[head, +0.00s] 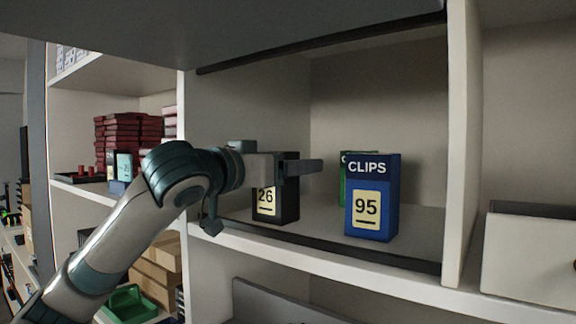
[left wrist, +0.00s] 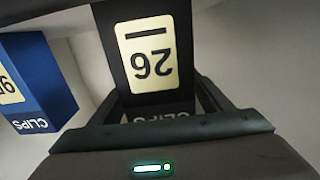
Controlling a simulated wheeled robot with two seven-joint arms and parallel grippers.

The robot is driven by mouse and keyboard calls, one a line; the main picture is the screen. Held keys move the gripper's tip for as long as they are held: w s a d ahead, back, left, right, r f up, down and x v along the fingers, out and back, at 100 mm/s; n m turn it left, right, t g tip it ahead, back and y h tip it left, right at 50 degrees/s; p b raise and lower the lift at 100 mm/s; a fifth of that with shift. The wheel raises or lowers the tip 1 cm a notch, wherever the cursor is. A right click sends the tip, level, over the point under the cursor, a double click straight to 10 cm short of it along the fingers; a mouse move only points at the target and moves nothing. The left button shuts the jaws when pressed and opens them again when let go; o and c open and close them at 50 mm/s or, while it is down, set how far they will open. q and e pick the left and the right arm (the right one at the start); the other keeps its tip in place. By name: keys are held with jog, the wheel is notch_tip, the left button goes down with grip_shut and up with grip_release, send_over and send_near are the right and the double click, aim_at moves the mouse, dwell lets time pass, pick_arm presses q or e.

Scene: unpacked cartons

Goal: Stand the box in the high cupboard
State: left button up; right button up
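A black box with a cream label marked 26 (head: 266,207) is upright in the open cupboard, on or just over its shelf floor (head: 325,220). Its label also shows upside down in the left wrist view (left wrist: 150,55). My left gripper (head: 300,169) reaches in from the left at the box's upper part. In the left wrist view its two fingers (left wrist: 160,105) lie along both sides of the black box, apparently closed on it. The gripper hides part of the box's top in the head view. My right gripper is not in view.
A blue CLIPS box marked 95 (head: 373,200) stands right of the black box, with a green box (head: 345,190) partly hidden behind it. A dark front lip, upright side walls and an overhanging panel (head: 260,30) bound the cupboard. Shelves with red boxes are at left.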

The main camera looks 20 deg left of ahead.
pick_arm(q)
jog(key=shift+r, duration=0.1)
jog(key=shift+s+a+b, duration=0.15)
jog(key=shift+s+b, duration=0.15)
jog(key=shift+s, duration=0.2)
jog(key=b+v, duration=0.4)
jog(key=v, duration=0.7)
jog(key=shift+w, duration=0.1)
